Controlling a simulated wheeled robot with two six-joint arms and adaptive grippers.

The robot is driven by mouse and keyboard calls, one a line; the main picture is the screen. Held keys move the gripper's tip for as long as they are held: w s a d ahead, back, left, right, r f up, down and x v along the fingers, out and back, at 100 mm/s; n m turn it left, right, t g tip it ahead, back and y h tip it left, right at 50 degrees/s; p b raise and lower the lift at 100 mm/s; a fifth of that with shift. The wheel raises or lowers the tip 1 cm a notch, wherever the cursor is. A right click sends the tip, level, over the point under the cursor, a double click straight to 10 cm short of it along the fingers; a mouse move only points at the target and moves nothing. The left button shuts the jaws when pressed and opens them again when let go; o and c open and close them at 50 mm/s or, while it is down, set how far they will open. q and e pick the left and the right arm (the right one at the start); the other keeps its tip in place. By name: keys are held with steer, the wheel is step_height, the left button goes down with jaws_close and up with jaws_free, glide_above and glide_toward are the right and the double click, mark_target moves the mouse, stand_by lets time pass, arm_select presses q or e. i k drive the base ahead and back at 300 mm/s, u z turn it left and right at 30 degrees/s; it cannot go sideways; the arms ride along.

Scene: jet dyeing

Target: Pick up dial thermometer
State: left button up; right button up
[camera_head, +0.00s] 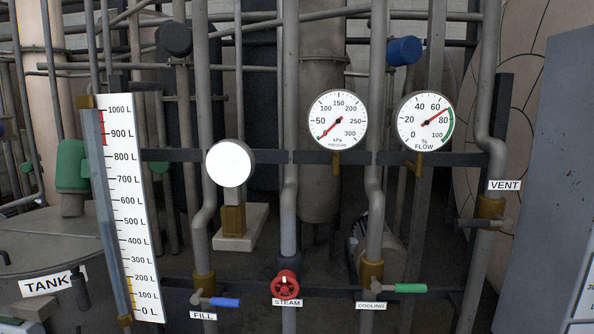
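A round dial with a blank white face (230,163) is at the left of the pipe panel, in front of the dark crossbar. A brass fitting (233,219) is below it. No scale, needle or label is legible on this dial, so I cannot tell whether it is the dial thermometer. Two other dials are labelled: a pressure gauge (338,119) in kPa and a flow gauge (426,122) in percent. Neither of my grippers is in view.
A tall level scale (130,200) in litres stands at left. Low on the pipes are a blue FILL handle (225,302), a red STEAM wheel (285,285) and a green COOLING handle (411,288). A VENT valve (484,223) and grey cabinet (552,170) are at right.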

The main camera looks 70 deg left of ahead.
mark_target(230, 162)
steer(key=z, duration=0.05)
steer(key=i, duration=0.85)
steer(key=u, duration=2.1)
